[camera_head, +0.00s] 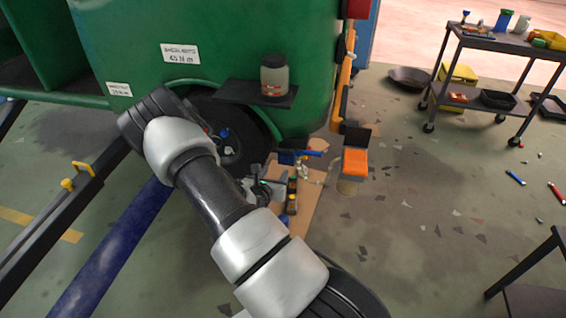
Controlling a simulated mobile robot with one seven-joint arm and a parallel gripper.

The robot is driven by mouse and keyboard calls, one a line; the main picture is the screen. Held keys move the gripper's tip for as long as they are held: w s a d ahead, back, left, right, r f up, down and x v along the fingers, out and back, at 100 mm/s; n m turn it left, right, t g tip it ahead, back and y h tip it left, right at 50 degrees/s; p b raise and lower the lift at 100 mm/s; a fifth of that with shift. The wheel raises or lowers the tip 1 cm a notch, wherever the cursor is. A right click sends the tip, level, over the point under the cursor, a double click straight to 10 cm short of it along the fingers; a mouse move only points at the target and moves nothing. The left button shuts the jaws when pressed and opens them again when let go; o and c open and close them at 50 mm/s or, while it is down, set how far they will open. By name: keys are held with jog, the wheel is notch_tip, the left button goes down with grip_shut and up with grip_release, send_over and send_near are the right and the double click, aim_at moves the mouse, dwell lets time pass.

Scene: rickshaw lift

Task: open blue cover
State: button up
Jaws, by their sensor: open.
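A small dark blue piece (291,157) with a brighter blue bar (315,153) sits low beside the green vehicle's wheel, just right of the tyre. It may be the blue cover; it is too small to tell whether it is open or shut. My arm reaches up from the bottom and bends at the wheel, hiding part of it. My gripper (262,190) seems to be the small grey and black end below and left of the blue piece, apart from it. It is open, and its fingers are partly hidden and hard to make out.
The green vehicle (130,45) fills the upper left, with a jar (274,76) on its dark shelf (250,93). An orange block (355,162) stands right of the blue piece. Cardboard (305,205) lies below.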

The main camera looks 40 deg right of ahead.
aim_at(284, 159)
jog(key=b+x, duration=0.3)
jog(key=x, duration=1)
jog(key=shift+w+d+f, duration=0.1)
jog(key=shift+d+f, duration=0.05)
jog(key=shift+d, duration=0.15)
jog(key=shift+c, duration=0.3)
grip_shut()
